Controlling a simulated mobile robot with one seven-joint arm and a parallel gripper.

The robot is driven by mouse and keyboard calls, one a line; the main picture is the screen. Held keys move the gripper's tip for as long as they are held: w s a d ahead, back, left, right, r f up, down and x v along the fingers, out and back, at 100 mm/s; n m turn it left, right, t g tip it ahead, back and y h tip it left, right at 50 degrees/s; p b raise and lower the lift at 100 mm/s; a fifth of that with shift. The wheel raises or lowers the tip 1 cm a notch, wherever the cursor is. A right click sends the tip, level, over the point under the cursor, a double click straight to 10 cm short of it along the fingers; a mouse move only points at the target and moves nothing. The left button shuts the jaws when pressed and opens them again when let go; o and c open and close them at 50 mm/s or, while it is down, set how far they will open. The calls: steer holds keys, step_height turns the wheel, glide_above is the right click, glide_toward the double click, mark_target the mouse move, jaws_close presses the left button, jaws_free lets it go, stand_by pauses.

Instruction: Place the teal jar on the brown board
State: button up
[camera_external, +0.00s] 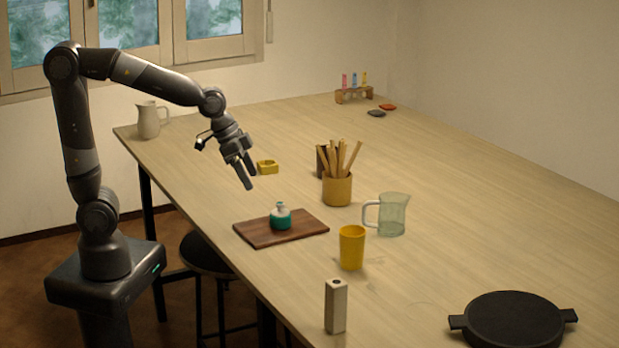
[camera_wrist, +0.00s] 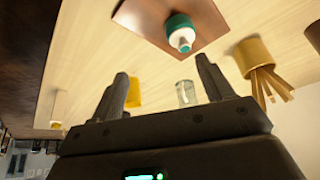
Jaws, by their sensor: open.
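The teal jar (camera_external: 280,217), with a white top, stands upright on the brown board (camera_external: 256,237) near the table's left edge. In the wrist view the jar (camera_wrist: 180,33) also rests on the board (camera_wrist: 209,17), beyond my gripper's fingers. My gripper (camera_external: 247,176) is open and empty. It hangs above the table, up and to the left of the jar in the external view, apart from it. In the wrist view the two fingers (camera_wrist: 162,92) are spread wide with nothing held between them.
A yellow cup (camera_external: 352,248), a glass pitcher (camera_external: 393,215) and a yellow pot of sticks (camera_external: 337,189) stand right of the board. A small yellow dish (camera_external: 267,167) lies near my gripper. A grey block (camera_external: 335,306) and a black pan (camera_external: 513,322) are nearer the front.

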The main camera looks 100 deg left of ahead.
steer(key=s+d+r+m+h, duration=0.1)
steer(key=s+d+r+m, duration=0.1)
steer(key=s+d, duration=1.2)
steer(key=shift+s+d+m+t, duration=0.2)
steer(key=shift+s+m+t, duration=0.1)
steer(key=shift+s+t, duration=0.15)
